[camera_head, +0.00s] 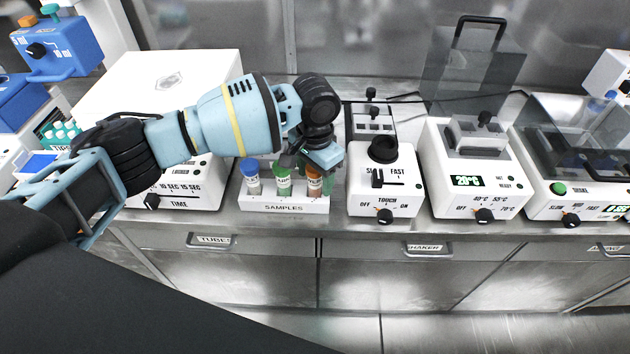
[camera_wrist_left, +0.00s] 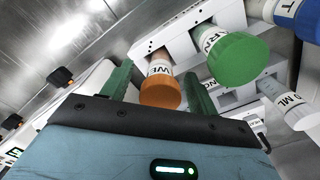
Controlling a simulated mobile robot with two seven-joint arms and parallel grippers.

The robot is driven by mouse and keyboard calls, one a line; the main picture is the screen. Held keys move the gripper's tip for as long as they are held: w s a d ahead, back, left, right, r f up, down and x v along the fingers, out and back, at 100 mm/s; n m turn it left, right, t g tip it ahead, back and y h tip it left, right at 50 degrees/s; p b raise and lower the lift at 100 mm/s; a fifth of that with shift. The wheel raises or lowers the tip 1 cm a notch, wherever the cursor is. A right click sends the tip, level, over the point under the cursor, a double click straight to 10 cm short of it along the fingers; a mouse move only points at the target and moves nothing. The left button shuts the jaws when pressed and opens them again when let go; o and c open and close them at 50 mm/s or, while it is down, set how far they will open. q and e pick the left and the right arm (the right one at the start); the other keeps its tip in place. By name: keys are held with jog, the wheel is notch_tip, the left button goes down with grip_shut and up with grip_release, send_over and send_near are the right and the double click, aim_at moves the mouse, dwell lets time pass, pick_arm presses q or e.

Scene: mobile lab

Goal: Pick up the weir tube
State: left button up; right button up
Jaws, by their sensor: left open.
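The weir tube (camera_head: 314,182) has an orange-brown cap and a white label. It stands at the right end of the white SAMPLES rack (camera_head: 283,208) in the head view. My left gripper (camera_head: 303,160) is over the rack's right side and partly hides the tube tops. In the left wrist view, the weir tube (camera_wrist_left: 161,84), its label starting "WE", shows between the two green fingers of my left gripper (camera_wrist_left: 157,74). The fingers are open, one on each side; contact cannot be told. My right gripper is not in view.
A green-capped tube (camera_head: 283,180) stands close beside the weir tube, with a blue-capped tube (camera_head: 251,176) further left. A TOUCH shaker (camera_head: 383,180) is right of the rack. A white TIME machine (camera_head: 185,185) is left. The counter's front strip is clear.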

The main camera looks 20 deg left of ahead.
pick_arm(q)
jog(key=shift+f, duration=0.85)
jog(key=c, duration=1.1)
jog(key=shift+r, duration=0.15)
